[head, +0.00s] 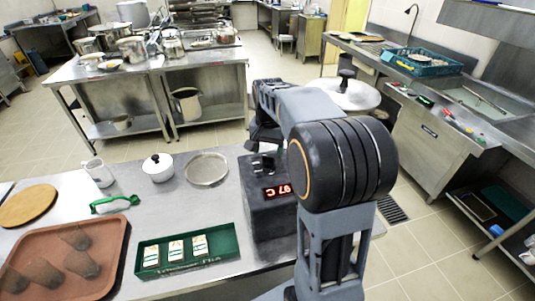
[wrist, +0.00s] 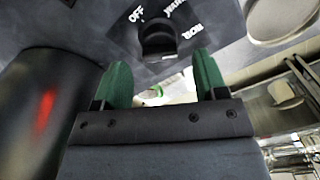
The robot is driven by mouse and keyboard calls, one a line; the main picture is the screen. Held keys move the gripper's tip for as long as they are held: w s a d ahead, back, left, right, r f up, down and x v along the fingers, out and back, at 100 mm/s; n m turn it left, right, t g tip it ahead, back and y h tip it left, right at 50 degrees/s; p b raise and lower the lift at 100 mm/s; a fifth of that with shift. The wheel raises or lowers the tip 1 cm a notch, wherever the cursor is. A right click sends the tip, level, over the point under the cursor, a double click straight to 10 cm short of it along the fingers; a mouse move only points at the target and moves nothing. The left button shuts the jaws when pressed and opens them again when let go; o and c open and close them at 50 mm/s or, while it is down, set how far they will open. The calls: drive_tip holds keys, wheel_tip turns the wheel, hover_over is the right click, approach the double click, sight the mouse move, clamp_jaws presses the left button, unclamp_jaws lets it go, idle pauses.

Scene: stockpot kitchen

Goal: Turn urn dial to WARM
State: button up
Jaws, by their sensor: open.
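The urn is a dark grey box (head: 268,212) on the near counter, with a red display reading 97 C on its front. In the wrist view its black round dial (wrist: 158,40) sits on a dark plate. White labels surround the dial: OFF at upper left, one like WARM at upper right, BOIL at right. I cannot tell where the dial points. My gripper (wrist: 162,82) is open, its two green-padded fingers spread below the dial in the picture, with nothing between them. In the head view my arm partly hides the urn, and the gripper is hard to make out.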

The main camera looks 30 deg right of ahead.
drive_tip(key=shift+f, duration=1.05)
drive_tip(key=c, duration=0.9)
drive_tip(key=shift+c, duration=0.2)
drive_tip(key=n, duration=0.6)
drive_tip(key=shift+p, duration=0.3)
drive_tip(key=n, duration=0.5)
drive_tip(key=shift+n, duration=0.3)
